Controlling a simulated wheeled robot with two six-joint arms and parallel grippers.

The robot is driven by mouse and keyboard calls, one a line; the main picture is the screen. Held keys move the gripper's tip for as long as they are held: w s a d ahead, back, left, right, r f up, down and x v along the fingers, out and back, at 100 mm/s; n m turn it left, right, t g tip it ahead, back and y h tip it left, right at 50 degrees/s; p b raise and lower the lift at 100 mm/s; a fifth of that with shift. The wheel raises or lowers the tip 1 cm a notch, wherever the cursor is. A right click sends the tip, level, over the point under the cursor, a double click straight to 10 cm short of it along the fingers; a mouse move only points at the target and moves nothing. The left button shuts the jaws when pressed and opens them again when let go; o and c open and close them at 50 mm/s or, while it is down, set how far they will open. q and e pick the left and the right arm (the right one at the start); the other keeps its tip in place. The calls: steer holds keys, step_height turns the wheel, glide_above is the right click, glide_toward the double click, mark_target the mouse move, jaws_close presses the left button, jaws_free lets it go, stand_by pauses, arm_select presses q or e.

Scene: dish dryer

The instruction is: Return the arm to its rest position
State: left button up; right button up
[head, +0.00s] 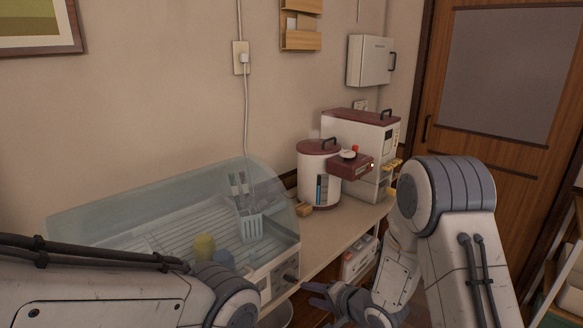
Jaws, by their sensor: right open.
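My right arm (455,240) comes in from the lower right, bent, with its grey joint up and its forearm hanging down. My right gripper (318,295) is at the bottom, below and in front of the counter edge. It is open, and I see nothing between its dark fingers. It is apart from the dish dryer (275,280). My left arm (90,290) crosses the lower left in front of the dryer. Its gripper is out of view.
The dryer has a clear, curved lid; inside are a rack, a yellow cup (204,247), a bluish cup (223,258) and a white cutlery basket (250,225). A white pot-like appliance (318,175) and a larger machine (350,135) stand on the counter (320,233). A wooden door (490,150) is right.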

arm_select(q)
step_height(320, 180, up, 3)
steer(key=shift+f+p, duration=0.1)
steer(key=shift+p, duration=1.15)
arm_select(e)
steer(key=s+r+n+g+h, duration=0.2)
steer(key=s+r+n, duration=0.3)
steer(key=s, duration=0.5)
steer(key=s+r+n+g+h, duration=0.2)
steer(key=s+r+n+g, duration=0.2)
steer(key=s, duration=0.7)
steer(key=s+a+r+n+g+h, duration=0.1)
steer(key=s+r+n+g+h, duration=0.1)
steer(key=s+r+n, duration=0.4)
steer(key=s, duration=0.4)
steer(key=shift+s+n+g, duration=0.2)
steer(key=shift+n+g, duration=0.2)
